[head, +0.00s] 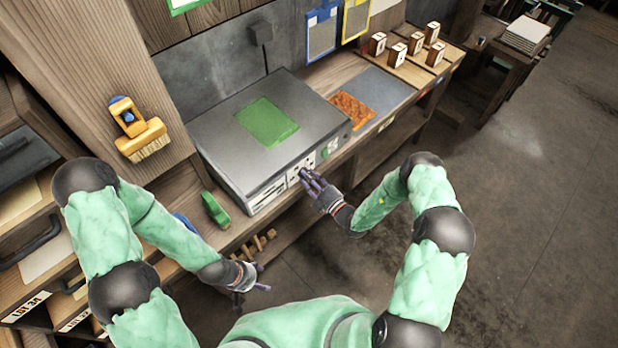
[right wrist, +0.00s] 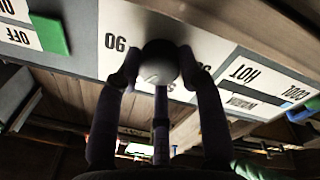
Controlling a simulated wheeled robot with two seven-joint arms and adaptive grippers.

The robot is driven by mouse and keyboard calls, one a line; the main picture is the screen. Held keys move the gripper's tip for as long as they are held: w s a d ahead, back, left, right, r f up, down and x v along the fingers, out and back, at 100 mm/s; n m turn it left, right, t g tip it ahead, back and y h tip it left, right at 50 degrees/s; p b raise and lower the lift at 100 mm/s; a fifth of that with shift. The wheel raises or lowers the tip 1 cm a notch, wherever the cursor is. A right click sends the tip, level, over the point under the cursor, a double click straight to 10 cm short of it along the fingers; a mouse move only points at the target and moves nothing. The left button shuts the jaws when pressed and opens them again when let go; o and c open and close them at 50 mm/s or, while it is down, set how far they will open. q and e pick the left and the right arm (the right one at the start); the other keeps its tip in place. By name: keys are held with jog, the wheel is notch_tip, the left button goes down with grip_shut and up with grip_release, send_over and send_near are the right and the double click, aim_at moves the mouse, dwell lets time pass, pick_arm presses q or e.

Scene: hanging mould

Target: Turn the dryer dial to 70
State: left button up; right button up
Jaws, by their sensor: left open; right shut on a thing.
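The dryer (head: 215,135) is a grey box on the bench in the head view, with a green patch on top and a white control panel along its front. The dial (right wrist: 160,62) is a round dark and grey knob in the right wrist view, on a white plate with upside-down numbers; one looks like 90. My right gripper (head: 312,180) is shut on the dial, its dark fingers (right wrist: 160,95) on either side of it. The fingers hide part of the scale, and I cannot read the pointer. My left gripper (head: 262,278) is open and empty, low in front of the bench.
A green switch (right wrist: 48,32) beside ON and OFF labels and a plate with HOT and COOL (right wrist: 265,80) flank the dial. A green-handled tool (head: 215,210) lies left of the dryer. A brush (head: 148,140) hangs on the wooden panel. Floor at right is clear.

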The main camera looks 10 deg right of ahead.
dwell(0.3)
jog(key=o, duration=1.2)
jog(key=shift+c, duration=0.2)
jog(key=v, duration=1.2)
jog(key=shift+a+f, duration=0.1)
